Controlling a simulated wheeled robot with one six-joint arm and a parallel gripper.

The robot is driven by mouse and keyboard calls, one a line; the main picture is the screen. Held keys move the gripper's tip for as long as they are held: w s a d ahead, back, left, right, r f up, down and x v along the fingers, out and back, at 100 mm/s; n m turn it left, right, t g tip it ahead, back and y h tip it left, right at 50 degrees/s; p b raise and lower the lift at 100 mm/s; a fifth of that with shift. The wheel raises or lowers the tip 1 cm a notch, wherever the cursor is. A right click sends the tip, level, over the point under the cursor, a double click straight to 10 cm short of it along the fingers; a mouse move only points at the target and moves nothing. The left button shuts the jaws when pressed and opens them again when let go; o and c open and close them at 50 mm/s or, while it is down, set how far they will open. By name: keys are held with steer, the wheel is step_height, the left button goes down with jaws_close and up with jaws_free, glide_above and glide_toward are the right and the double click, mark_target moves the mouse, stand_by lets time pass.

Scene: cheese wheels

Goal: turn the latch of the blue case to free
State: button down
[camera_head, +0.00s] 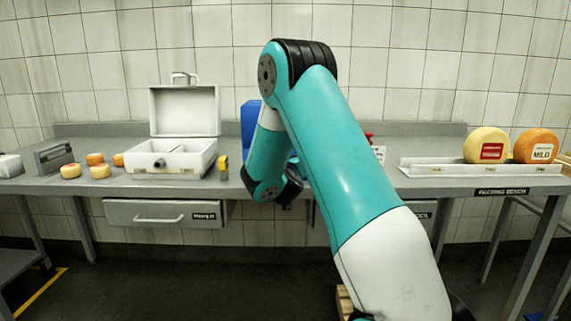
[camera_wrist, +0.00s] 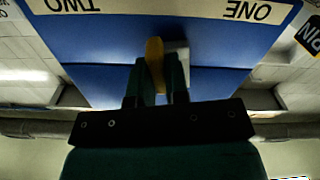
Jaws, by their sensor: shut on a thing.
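The blue case (camera_head: 249,125) stands on the bench, mostly hidden behind my arm in the head view. In the wrist view its blue surface (camera_wrist: 95,80) fills the middle, with a seam across it. The yellow latch (camera_wrist: 154,50) stands on this face, with a pale grey piece (camera_wrist: 181,48) beside it. My gripper (camera_wrist: 158,72) is shut on the latch, a dark finger on either side. A pale strip with the upside-down words TWO and ONE (camera_wrist: 160,10) lies beyond the latch. The fingers are hidden in the head view.
A white case (camera_head: 183,160) stands open at left, a yellow-and-black item (camera_head: 222,166) beside it. Small cheeses (camera_head: 100,171) sit further left. Two large cheese wheels (camera_head: 487,145) (camera_head: 536,146) rest on a tray (camera_head: 430,168) at right. A red item (camera_head: 368,136) shows behind my arm.

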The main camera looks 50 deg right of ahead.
steer(key=n, duration=0.4)
steer(key=shift+n, duration=0.3)
steer(key=n, duration=0.3)
steer(key=shift+w+a+n+p, duration=0.1)
steer(key=shift+n+p, duration=0.2)
steer(key=n+p, duration=0.1)
steer(key=n, duration=0.2)
steer(key=shift+f+n, duration=0.1)
steer(key=shift+n, duration=0.2)
steer(key=shift+f+n+p, duration=0.15)
steer(key=shift+n+p, duration=0.35)
steer(key=shift+n, duration=1.2)
steer(key=c, duration=1.1)
jaws_free()
